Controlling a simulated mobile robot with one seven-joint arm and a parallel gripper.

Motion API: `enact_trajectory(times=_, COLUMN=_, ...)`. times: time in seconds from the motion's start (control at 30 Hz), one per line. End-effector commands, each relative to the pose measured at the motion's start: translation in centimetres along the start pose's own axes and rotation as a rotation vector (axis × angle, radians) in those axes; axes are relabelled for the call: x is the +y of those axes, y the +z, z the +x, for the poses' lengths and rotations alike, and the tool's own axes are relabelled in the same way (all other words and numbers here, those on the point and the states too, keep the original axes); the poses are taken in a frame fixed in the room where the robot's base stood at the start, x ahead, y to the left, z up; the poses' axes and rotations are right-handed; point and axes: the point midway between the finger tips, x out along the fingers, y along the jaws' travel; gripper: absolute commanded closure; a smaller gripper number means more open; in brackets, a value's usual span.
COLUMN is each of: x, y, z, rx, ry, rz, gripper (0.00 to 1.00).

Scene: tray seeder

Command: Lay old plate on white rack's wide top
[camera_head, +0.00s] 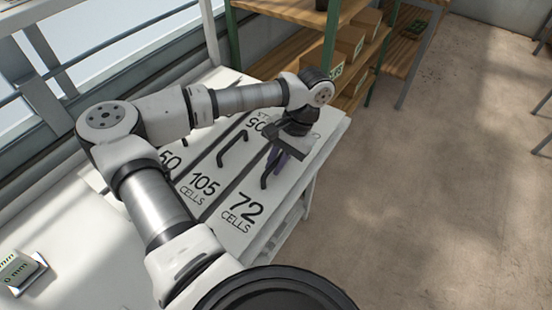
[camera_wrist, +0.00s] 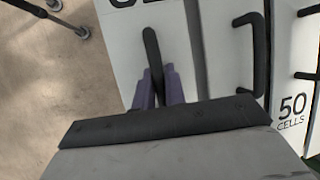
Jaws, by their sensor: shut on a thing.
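My gripper (camera_head: 278,155) has purple fingers, seen on both sides of a black bar handle (camera_wrist: 153,62) in the wrist view. It is shut on this handle, which belongs to the white plate marked 72 CELLS (camera_head: 262,196). The plate lies at the right end of a row of white plates; whether it is lifted at all I cannot tell. None of the plates is labelled as old. The white rack (camera_head: 296,217) appears to be the white frame under the row; its wide top is mostly hidden by plates and my arm.
Plates marked 105 CELLS (camera_head: 200,190) and 50 CELLS (camera_wrist: 291,125) lie beside the held one, with black handles standing up. A wooden shelf with boxes (camera_head: 352,42) stands behind. A small block marked mm (camera_head: 18,268) sits at lower left. The floor at right is clear.

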Motion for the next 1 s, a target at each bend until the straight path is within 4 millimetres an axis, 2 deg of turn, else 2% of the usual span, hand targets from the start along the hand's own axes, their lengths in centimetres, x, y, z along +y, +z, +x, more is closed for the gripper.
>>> enact_trajectory(times=0.1, x=0.12, y=-0.28, z=0.61, rx=0.001, ry=-0.001, rz=0.0, gripper=1.0)
enact_trajectory(times=1.0, x=0.24, y=-0.48, z=1.14, rx=0.0, ry=-0.001, rz=0.0, gripper=1.0)
